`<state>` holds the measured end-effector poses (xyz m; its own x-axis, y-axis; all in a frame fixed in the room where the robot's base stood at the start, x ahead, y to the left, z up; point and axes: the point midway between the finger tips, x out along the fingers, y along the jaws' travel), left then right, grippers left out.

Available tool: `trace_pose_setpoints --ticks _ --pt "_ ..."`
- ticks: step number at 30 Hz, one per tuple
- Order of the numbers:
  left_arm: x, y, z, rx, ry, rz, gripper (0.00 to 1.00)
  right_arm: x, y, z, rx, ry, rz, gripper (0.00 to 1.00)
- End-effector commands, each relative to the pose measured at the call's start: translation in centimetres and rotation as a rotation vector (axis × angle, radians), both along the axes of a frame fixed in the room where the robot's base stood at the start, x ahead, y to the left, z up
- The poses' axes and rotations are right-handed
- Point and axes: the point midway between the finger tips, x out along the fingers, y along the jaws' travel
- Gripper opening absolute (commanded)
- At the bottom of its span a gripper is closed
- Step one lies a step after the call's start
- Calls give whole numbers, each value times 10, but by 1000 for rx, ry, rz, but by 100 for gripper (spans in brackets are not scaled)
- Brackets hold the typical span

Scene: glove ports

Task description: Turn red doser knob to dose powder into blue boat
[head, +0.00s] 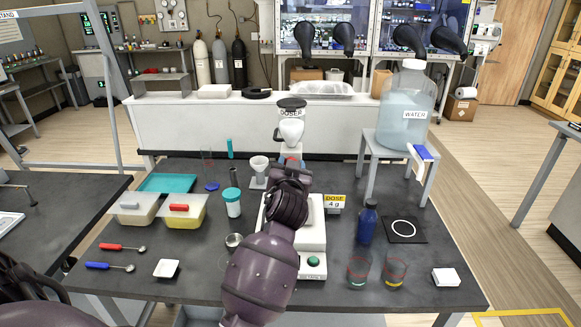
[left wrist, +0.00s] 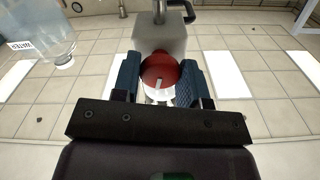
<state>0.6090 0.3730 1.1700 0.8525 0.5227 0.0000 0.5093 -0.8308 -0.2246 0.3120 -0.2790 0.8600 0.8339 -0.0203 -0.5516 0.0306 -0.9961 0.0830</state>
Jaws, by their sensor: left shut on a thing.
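The left gripper is shut on the knob. In the head view my left arm reaches over the white balance (head: 318,228) and covers most of the knob. I cannot make out the blue boat; my arm hides the balance's middle. My right gripper is not in view.
A blue bottle (head: 367,222), two beakers (head: 358,271) and a water jug on a stand (head: 407,108) are to the right.

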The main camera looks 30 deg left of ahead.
Motion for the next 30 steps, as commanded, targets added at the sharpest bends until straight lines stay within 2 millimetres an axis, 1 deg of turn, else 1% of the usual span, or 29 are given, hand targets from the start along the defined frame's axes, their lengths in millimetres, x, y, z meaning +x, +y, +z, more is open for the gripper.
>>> trace_pose_setpoints --ticks 6,15,22,30 --pt "0 0 0 161 97 0 16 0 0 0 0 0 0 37" --pt "0 0 1 350 213 1 16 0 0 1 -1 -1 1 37" --pt "0 0 1 438 267 1 16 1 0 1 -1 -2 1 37" --pt "0 0 1 478 290 1 16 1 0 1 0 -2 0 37"
